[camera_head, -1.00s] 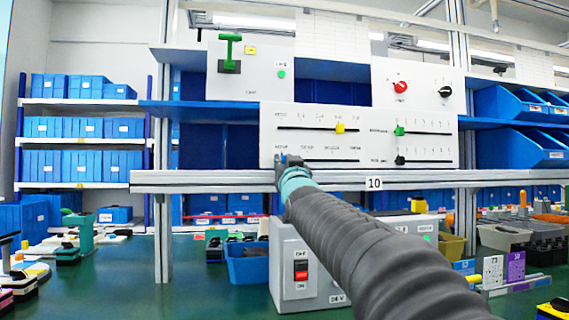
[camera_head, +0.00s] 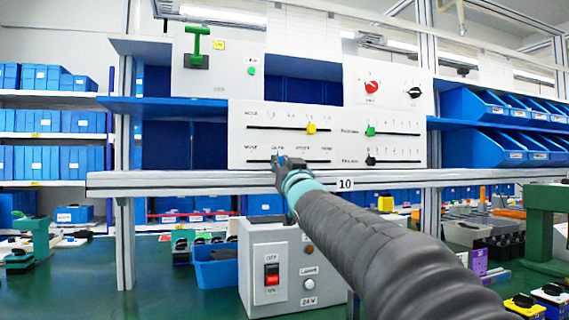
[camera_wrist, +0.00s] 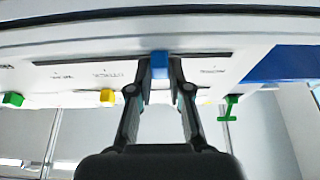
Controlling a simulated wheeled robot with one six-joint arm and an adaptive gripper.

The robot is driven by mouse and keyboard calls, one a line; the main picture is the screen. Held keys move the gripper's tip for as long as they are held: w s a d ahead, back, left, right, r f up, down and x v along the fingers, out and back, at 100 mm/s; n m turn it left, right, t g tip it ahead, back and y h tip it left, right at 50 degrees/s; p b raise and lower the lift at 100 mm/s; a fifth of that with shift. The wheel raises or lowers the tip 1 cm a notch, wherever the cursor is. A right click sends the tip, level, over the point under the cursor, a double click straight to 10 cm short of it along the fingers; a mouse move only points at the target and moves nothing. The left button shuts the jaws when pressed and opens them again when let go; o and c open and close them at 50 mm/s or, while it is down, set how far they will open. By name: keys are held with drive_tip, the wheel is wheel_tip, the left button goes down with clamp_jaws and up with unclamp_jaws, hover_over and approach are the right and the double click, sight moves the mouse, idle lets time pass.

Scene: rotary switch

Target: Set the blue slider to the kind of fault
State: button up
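The white slider panel (camera_head: 345,124) stands on the grey shelf, with the blue slider on its lower left rail (camera_head: 315,161). In the wrist view the blue slider (camera_wrist: 159,66) sits between the two fingertips of my gripper (camera_wrist: 159,84), which look closed about its sides. The printed words are too small to read surely.
A yellow slider (camera_head: 311,128) is on the upper rail. Green (camera_head: 370,131) and black (camera_head: 370,160) knobs are on the right rails. A green lever (camera_head: 196,45) and red dial (camera_head: 371,87) are above. A grey switch box (camera_head: 290,262) stands below the shelf.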

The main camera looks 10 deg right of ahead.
drive_tip(key=o, duration=0.4)
drive_tip(key=v, duration=1.2)
drive_tip(key=shift+s+d, duration=0.1)
